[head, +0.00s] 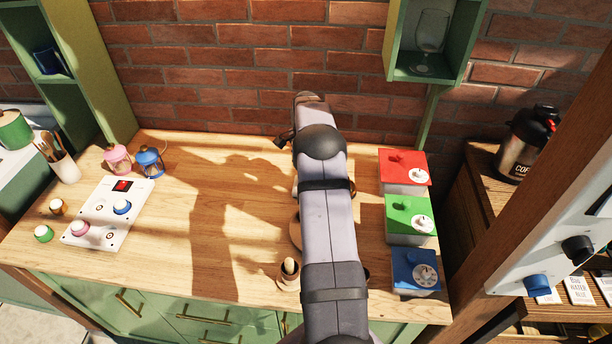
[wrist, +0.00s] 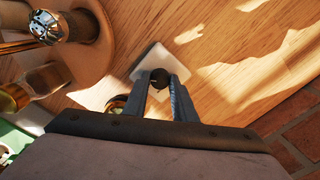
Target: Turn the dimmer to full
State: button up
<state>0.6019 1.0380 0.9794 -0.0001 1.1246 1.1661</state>
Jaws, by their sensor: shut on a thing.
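In the wrist view a small white square plate (wrist: 150,60) lies on the wooden table with a round dark knob (wrist: 159,76) on it, which looks like the dimmer. My gripper (wrist: 161,84) has its two fingers closed around this knob, one on each side. A pale mark shows on the plate near the knob, but the knob's setting is too small to read. In the head view my arm covers the middle of the table and hides the gripper and the knob.
Red (head: 395,160), green (head: 398,232) and blue (head: 403,276) boxes stand at right. The table's left middle is clear.

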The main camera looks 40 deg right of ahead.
dwell(0.3)
jog(key=o, duration=1)
jog(key=shift+o, duration=0.2)
jog(key=shift+r+b, duration=1)
jog(key=shift+r, duration=2.7)
